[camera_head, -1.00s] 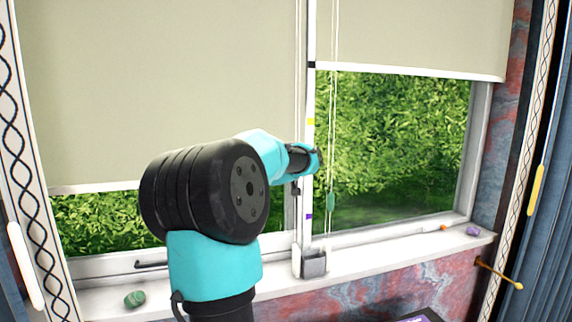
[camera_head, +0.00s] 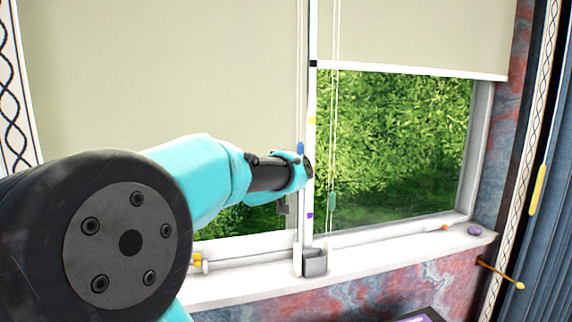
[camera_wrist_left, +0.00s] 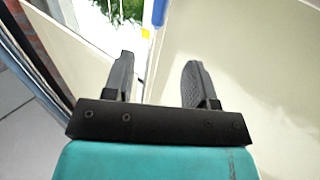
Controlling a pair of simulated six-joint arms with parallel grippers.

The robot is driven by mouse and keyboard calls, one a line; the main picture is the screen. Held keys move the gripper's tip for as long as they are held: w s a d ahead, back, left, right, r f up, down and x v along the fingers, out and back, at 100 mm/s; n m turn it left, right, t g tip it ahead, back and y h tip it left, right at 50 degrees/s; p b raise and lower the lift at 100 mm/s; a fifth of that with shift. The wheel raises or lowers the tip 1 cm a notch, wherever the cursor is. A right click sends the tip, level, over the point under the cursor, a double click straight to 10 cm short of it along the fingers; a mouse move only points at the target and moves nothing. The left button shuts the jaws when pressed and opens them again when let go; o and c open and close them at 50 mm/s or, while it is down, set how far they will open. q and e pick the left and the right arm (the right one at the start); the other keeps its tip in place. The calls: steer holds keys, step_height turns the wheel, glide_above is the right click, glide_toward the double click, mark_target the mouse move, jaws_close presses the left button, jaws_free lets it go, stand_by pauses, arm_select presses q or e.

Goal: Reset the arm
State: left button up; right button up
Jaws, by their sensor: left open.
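My left arm comes in from the left in the head view, with its wrist in front of the window's middle post. My left gripper (camera_wrist_left: 157,78) shows in the wrist view with its two dark fingers apart and nothing between them. In the head view the gripper is mostly hidden behind the wrist. A blue cord pull (camera_head: 300,148) hangs beside the wrist; a blue piece (camera_wrist_left: 160,12) also shows beyond the fingers in the wrist view. A green cord pull (camera_head: 332,200) hangs to the right. My right gripper is not in view.
Two beige blinds hang over the window, the left one (camera_head: 160,70) lower than the right one (camera_head: 420,35). A small grey box (camera_head: 314,263) stands on the white sill (camera_head: 375,244). A purple lump (camera_head: 474,230) lies at the sill's right end. A yellow-tipped rod (camera_head: 505,276) sticks out below.

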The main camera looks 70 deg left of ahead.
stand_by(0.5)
arm_select(q)
steer(key=w+d+f+m+h, duration=0.1)
steer(key=w+d+f+h, duration=0.15)
steer(key=w+f, duration=0.65)
steer(key=w+d+f+m+h, duration=0.1)
steer(key=w+f+h, duration=0.4)
steer(key=f, duration=0.7)
steer(key=w+d+f+m+h, duration=0.1)
steer(key=w+d+f, duration=0.25)
steer(key=f, duration=0.25)
steer(key=w+d+f+g+h, duration=0.1)
steer(key=w+d+f+h, duration=0.2)
steer(key=f, duration=0.4)
steer(key=w+d+f+m, duration=0.1)
steer(key=w+d+f, duration=0.3)
steer(key=d+f, duration=0.15)
steer(key=s+d+f+m+g+h, duration=0.1)
steer(key=d+f+m+g+h, duration=0.3)
steer(key=d+f, duration=1.45)
steer(key=s+d+f+g+h, duration=0.1)
steer(key=s+d+f+g, duration=0.1)
steer(key=s+d+f, duration=0.3)
steer(key=s+d+f+g+h, duration=0.1)
steer(key=s+d+f+g, duration=0.2)
steer(key=d, duration=0.7)
step_height(320, 180, down, 3)
steer(key=s, duration=0.2)
steer(key=shift+s+m+h, duration=0.35)
steer(key=shift+m, duration=0.05)
